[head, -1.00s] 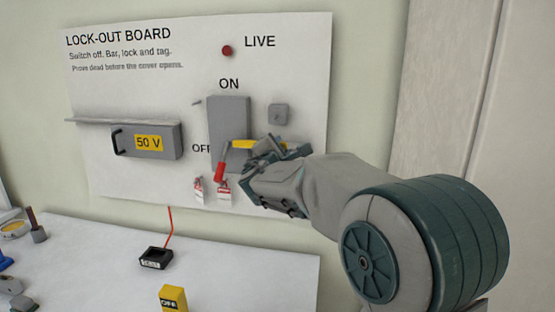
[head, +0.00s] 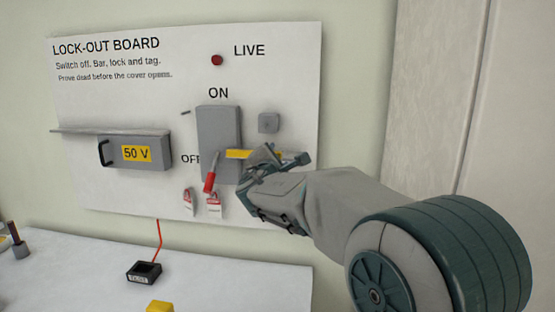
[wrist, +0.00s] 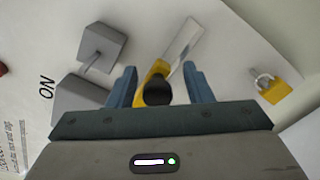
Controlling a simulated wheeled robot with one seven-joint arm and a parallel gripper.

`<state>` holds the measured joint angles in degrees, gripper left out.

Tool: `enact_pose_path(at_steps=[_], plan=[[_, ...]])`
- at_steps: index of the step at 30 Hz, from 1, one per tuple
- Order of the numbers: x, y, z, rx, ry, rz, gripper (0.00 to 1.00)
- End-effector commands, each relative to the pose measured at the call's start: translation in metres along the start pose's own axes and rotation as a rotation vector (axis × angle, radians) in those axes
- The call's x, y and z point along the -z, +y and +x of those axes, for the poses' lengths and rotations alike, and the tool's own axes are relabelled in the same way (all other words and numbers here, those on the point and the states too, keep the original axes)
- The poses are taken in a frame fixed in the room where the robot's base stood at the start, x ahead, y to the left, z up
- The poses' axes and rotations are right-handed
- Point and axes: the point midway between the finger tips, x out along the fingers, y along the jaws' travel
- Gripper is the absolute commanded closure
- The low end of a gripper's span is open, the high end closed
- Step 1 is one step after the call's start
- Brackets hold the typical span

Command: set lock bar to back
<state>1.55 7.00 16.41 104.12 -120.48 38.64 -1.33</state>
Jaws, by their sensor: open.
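The yellow lock bar (head: 238,154) lies across the lower part of the grey switch box (head: 218,130) on the lock-out board, partly hidden by my gripper in the head view. In the wrist view the yellow bar (wrist: 150,75) with a black round knob (wrist: 158,92) sits between my fingers, with a pale metal strip (wrist: 184,42) beyond it. My gripper (wrist: 161,72) is open around the bar and knob, with gaps showing at both fingers. In the head view my gripper (head: 284,158) is at the right of the switch box. Contact cannot be told.
A red-handled lever (head: 211,174) and red-and-white tags (head: 214,204) hang close below left of my gripper. A grey block (head: 268,122) is above it. A yellow padlock (wrist: 279,88) is right in the wrist view. The 50 V box (head: 136,153) is left.

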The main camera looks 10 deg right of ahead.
Motion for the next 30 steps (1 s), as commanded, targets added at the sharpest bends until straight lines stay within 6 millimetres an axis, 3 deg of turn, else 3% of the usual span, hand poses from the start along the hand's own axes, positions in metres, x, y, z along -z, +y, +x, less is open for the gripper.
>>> enact_pose_path(at_steps=[5, 18, 24, 30], plan=[[0.001, -0.001, -0.024, -0.004, 0.0, 0.0, 0.54], [0.0, -0.002, -0.109, -0.001, -0.002, -0.001, 0.54], [-0.001, -0.001, -0.129, 0.001, -0.004, -0.001, 0.54], [-0.001, -0.002, -0.134, 0.002, -0.003, -0.001, 0.54]])
